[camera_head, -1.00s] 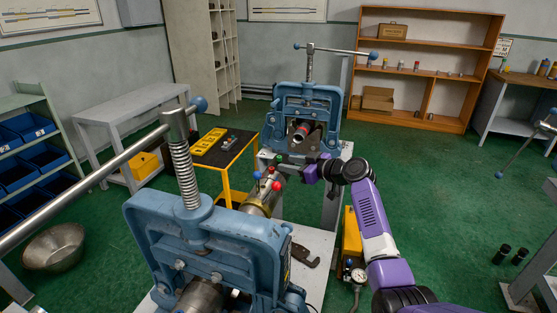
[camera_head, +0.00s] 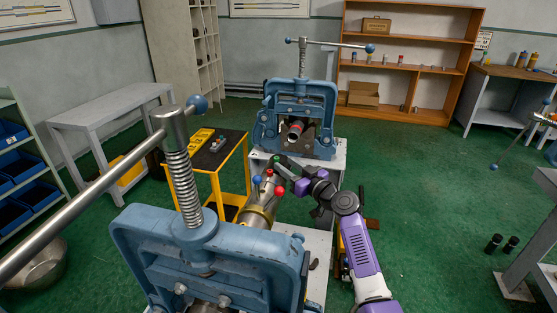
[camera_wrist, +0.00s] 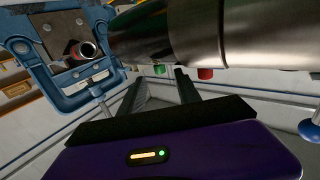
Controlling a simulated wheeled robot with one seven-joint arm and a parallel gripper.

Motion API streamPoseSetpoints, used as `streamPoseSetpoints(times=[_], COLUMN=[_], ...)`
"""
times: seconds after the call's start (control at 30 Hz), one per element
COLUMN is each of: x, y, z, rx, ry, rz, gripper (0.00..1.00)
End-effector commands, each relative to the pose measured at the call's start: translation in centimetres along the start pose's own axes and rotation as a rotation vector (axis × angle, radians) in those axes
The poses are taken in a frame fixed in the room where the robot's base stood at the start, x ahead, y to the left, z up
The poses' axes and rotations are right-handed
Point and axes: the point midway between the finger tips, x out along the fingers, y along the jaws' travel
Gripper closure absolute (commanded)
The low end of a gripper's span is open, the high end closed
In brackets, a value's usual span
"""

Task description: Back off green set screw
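The green set screw (camera_wrist: 159,69) sticks out from the underside of the metal pipe fitting in the wrist view, with a red screw (camera_wrist: 205,73) to its right. In the head view the green screw (camera_head: 280,160) shows small at the far end of the fitting (camera_head: 261,208), partly crowded by my gripper. My gripper (camera_head: 285,172) is beside the fitting on its right. In the wrist view its two fingers (camera_wrist: 160,76) are apart, with the green screw in the gap near their tips. I cannot tell whether either finger touches it.
A blue pipe vise (camera_head: 205,250) stands close in front and another vise (camera_head: 297,115) behind the fitting. A red knob (camera_head: 280,192) and a blue knob (camera_head: 257,179) also stick up from the fitting. A yellow cart (camera_head: 228,165) stands to the left.

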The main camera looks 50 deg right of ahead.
Motion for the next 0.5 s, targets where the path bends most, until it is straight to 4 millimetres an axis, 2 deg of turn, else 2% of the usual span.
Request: streamPoseSetpoints(times=[0.03,0.2,0.5], x=[0.9,3.1,4.3], y=[-0.1,-0.1,-0.1], z=[-0.2,-0.1,0.0], rx=[0.001,0.001,0.0], ry=[0.0,0.0,-0.001], rz=[-0.002,-0.002,-0.001], gripper=[0.6,0.6,0.6])
